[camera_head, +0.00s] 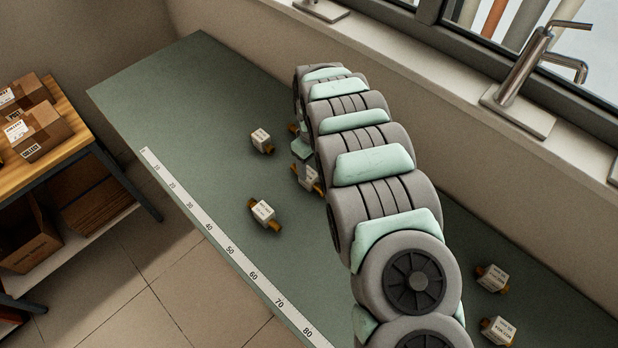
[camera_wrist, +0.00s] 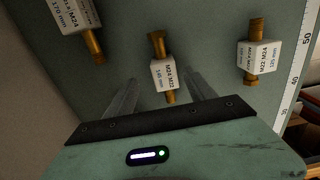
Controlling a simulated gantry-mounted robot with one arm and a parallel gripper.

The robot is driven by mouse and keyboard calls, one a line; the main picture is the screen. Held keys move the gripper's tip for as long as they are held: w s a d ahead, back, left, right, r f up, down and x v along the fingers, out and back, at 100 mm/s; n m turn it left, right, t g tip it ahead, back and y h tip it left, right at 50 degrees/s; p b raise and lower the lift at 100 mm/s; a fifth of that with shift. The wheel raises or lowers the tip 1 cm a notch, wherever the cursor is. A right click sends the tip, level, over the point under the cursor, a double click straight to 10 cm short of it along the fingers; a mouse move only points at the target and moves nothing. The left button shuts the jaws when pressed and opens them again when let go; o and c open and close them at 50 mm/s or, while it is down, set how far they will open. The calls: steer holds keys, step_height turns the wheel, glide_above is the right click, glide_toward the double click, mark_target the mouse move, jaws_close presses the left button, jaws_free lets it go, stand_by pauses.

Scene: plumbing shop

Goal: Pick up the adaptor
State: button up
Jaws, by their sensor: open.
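Several adaptors lie apart on the green bench, each a white labelled block with brass ends. In the wrist view, one adaptor (camera_wrist: 164,72) lies in the middle, marked M24 M22. Another (camera_wrist: 258,56) lies to its right, and a third (camera_wrist: 76,14) is at the upper left, cut off by the edge. My gripper (camera_wrist: 160,88) is open and empty, its two fingers to either side of the middle adaptor's near end. I cannot tell how high the fingertips are. In the head view my gripper (camera_head: 302,147) is partly hidden by my arm, close to an adaptor (camera_head: 309,178).
The green bench (camera_head: 180,100) has a ruler strip (camera_head: 208,228) along its front edge. More adaptors lie at the left (camera_head: 261,140), nearer the ruler (camera_head: 263,212), and at the lower right (camera_head: 492,277). A wall, window sill and tap (camera_head: 525,65) border the back.

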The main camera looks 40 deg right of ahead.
mark_target(309, 173)
steer(key=shift+w+f, duration=0.1)
steer(key=shift+f, duration=0.7)
steer(key=f, duration=0.2)
steer(key=a+f, duration=0.1)
steer(key=f, duration=0.1)
steer(key=shift+w, duration=0.2)
steer(key=shift+d+f, duration=0.15)
steer(key=shift+f, duration=0.5)
jaws_close()
